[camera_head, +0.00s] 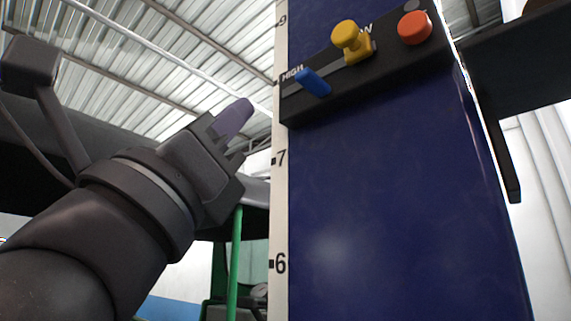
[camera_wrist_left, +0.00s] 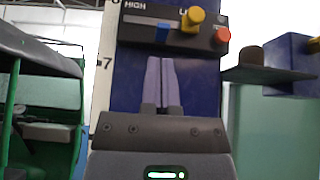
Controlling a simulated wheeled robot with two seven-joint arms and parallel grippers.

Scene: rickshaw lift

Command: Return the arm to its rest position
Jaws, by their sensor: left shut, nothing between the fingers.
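My left gripper (camera_head: 236,117) comes in from the left in the head view, with its fingers pointing up and right. It is shut and empty, just left of the numbered scale on the blue column (camera_head: 385,210). In the left wrist view its two purple fingers (camera_wrist_left: 160,82) lie together, below the black control panel (camera_wrist_left: 172,32). In the head view the panel (camera_head: 375,75) carries a blue lever (camera_head: 313,82), a yellow knob (camera_head: 349,40) and a red button (camera_head: 415,27). I cannot tell whether the fingers touch anything. My right gripper is not in view.
A green-framed rickshaw with a dark roof (camera_wrist_left: 40,60) stands at the left in the left wrist view. A dark horizontal arm (camera_head: 520,60) juts out right of the column in the head view. A metal roof is overhead.

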